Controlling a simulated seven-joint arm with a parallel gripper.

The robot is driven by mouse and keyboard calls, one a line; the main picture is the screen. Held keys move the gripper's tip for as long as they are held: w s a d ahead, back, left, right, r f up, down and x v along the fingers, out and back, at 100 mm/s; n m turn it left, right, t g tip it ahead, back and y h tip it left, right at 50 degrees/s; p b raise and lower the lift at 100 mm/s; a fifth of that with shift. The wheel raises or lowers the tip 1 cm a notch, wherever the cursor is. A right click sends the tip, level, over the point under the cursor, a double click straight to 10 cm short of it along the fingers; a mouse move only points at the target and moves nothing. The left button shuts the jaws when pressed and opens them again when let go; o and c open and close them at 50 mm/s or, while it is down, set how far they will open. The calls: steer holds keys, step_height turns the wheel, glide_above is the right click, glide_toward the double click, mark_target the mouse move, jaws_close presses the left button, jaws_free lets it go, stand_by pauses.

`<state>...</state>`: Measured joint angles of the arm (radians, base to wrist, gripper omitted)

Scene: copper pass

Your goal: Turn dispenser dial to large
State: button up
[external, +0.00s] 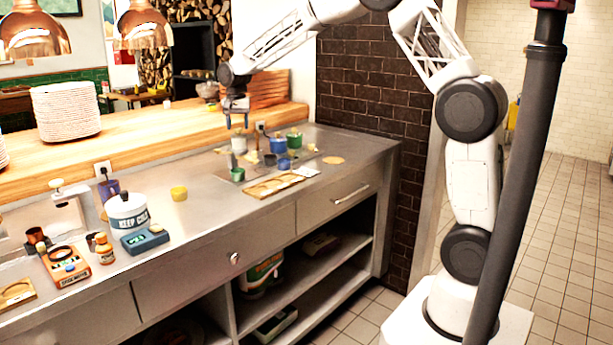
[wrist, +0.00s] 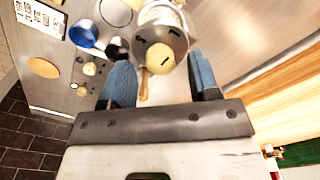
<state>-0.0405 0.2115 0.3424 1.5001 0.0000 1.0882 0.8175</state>
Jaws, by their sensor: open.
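In the wrist view, a round grey-white dispenser (wrist: 178,17) has a pale yellowish round dial (wrist: 160,57) at its near side. My gripper (wrist: 160,66) is open, with one blue finger on each side of the dial's area and nothing held. I cannot tell whether the fingers touch it. In the external view my gripper (external: 237,124) points down above a pale cylindrical container (external: 239,144), which seems to be the dispenser. Its dial cannot be made out there.
Blue and green cups (external: 294,140) stand close to the right in the external view. A wooden tray (external: 268,187) lies in front. A white pot (external: 127,212), a scale (external: 145,240) and an orange-labelled device (external: 65,264) stand farther left. The counter's middle is mostly clear.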

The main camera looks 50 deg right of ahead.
mark_target(240, 129)
steer(key=shift+r, duration=3.1)
steer(key=shift+s+r, duration=0.35)
steer(key=shift+s, duration=0.2)
steer(key=s+d+r+n+t, duration=0.1)
steer(key=s+r+n, duration=0.15)
steer(key=s, duration=1.15)
steer(key=s+d+r+n, duration=0.2)
steer(key=s+r, duration=0.2)
steer(key=s, duration=1)
steer(key=s+f+n, duration=0.2)
steer(key=s+f, duration=0.2)
steer(key=s, duration=1)
steer(key=s+f+n+t, duration=0.1)
steer(key=s+f, duration=0.3)
steer(key=s, duration=1)
steer(key=shift+d+f+n+t, duration=0.35)
steer(key=shift+d+n, duration=0.1)
steer(key=shift+n, duration=0.2)
